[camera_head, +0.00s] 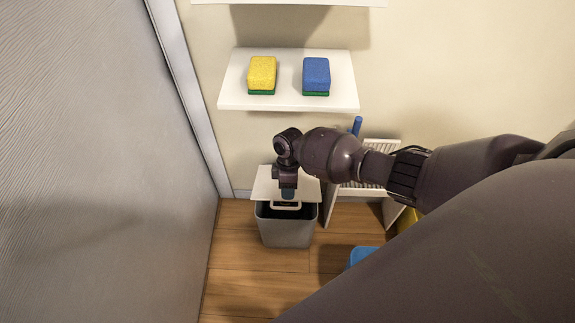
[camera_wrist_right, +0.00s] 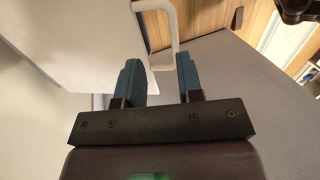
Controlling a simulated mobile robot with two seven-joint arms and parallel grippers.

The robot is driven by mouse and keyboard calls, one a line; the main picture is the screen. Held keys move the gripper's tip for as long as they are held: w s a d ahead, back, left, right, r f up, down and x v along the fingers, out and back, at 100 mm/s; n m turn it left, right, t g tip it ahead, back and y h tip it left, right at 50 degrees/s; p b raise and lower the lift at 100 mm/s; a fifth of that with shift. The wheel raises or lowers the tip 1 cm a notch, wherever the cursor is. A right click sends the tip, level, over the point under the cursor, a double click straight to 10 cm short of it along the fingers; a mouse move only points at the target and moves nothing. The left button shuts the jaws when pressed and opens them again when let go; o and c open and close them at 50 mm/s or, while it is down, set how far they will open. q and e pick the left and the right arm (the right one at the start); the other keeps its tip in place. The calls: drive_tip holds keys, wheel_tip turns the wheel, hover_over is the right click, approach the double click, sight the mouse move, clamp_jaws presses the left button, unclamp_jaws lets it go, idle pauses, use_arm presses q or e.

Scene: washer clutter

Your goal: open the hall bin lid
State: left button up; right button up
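The hall bin (camera_head: 287,232) is a grey bin on the wooden floor. Its white lid (camera_head: 266,187) looks tilted up at the front, with a dark gap showing under its front edge. A white loop handle (camera_head: 286,207) is at the lid's front; it also shows in the right wrist view (camera_wrist_right: 172,22). My right gripper (camera_head: 288,194) points down at the handle. In the right wrist view its two blue-grey fingers (camera_wrist_right: 162,78) are apart, with the handle's lower end near and between them; contact cannot be told. My left gripper is not in view.
A white shelf (camera_head: 290,100) above holds a yellow sponge (camera_head: 262,73) and a blue sponge (camera_head: 316,74). A white slatted rack (camera_head: 380,152) stands right of the bin. A blue object (camera_head: 361,255) is on the floor. A grey panel (camera_head: 100,170) fills the left.

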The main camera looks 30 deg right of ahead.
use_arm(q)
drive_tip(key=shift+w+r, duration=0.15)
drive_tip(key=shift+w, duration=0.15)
use_arm(e)
drive_tip(key=shift+a, duration=0.1)
drive_tip(key=shift+r, duration=0.2)
use_arm(q)
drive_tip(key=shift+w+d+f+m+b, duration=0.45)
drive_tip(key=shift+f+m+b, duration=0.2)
drive_tip(key=shift+b, duration=1.5)
use_arm(e)
drive_tip(key=w+d+r, duration=0.2)
drive_tip(key=w+d, duration=0.5)
drive_tip(key=w, duration=0.3)
drive_tip(key=shift+w+d+r, duration=0.2)
drive_tip(key=shift+w+r, duration=0.1)
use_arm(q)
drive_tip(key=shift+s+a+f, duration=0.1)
